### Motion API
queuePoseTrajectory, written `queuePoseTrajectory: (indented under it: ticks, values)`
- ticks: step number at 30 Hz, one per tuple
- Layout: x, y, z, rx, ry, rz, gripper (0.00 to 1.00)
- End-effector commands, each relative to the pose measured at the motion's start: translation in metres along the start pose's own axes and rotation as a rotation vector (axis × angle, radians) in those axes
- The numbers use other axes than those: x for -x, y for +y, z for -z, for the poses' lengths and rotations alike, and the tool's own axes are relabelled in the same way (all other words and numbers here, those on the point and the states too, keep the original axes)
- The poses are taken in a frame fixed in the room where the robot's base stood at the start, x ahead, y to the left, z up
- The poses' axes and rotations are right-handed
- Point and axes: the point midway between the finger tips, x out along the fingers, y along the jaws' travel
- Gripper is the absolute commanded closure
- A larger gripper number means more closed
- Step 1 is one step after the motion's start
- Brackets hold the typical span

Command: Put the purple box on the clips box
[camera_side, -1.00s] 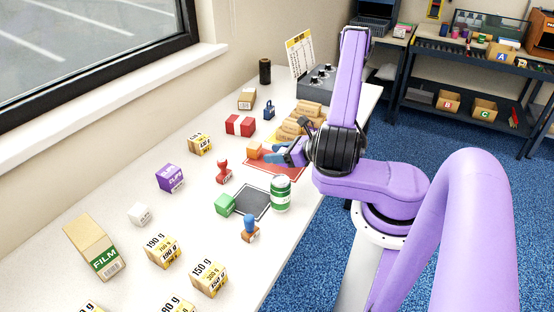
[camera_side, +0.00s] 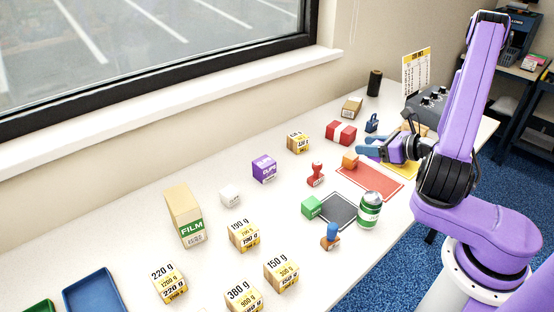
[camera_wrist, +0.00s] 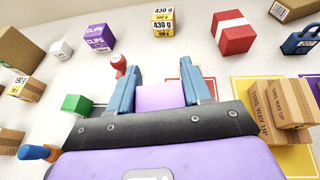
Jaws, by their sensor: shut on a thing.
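The clips box (camera_side: 264,168) is purple with a white label and sits on the table left of the red mat. It also shows at the upper left of the wrist view (camera_wrist: 99,38). In the wrist view a plain light purple box (camera_wrist: 160,97) is between my blue fingers. My gripper (camera_wrist: 161,85) is shut on it. In the side view my gripper (camera_side: 366,145) is by the red mat (camera_side: 377,184), right of the clips box and apart from it. I cannot make out the held box there.
A red stamp (camera_side: 316,174) stands between the clips box and my gripper. An orange block (camera_side: 350,160) is just below my fingertips. A green block (camera_side: 312,207), a can (camera_side: 369,210) and a yellow carton (camera_side: 298,141) are nearby. A white cube (camera_side: 230,195) is left of the clips box.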

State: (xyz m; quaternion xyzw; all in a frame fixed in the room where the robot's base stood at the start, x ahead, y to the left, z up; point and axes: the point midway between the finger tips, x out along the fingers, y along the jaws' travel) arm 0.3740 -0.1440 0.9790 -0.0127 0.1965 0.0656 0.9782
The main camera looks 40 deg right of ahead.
Motion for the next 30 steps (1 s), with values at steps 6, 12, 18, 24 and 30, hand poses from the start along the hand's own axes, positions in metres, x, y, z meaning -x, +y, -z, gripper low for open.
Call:
queuePoseTrajectory:
  ticks: [6, 12, 18, 24, 30]
  values:
    - [-0.034, 0.037, -0.036, 0.079, 0.003, -0.169, 0.83]
    - [-0.059, 0.083, -0.069, 0.144, 0.003, -0.322, 0.83]
    - [-0.074, 0.135, -0.098, 0.203, 0.000, -0.466, 0.83]
    - [-0.080, 0.174, -0.117, 0.240, -0.003, -0.564, 0.83]
    - [-0.084, 0.190, -0.123, 0.252, -0.004, -0.602, 0.83]
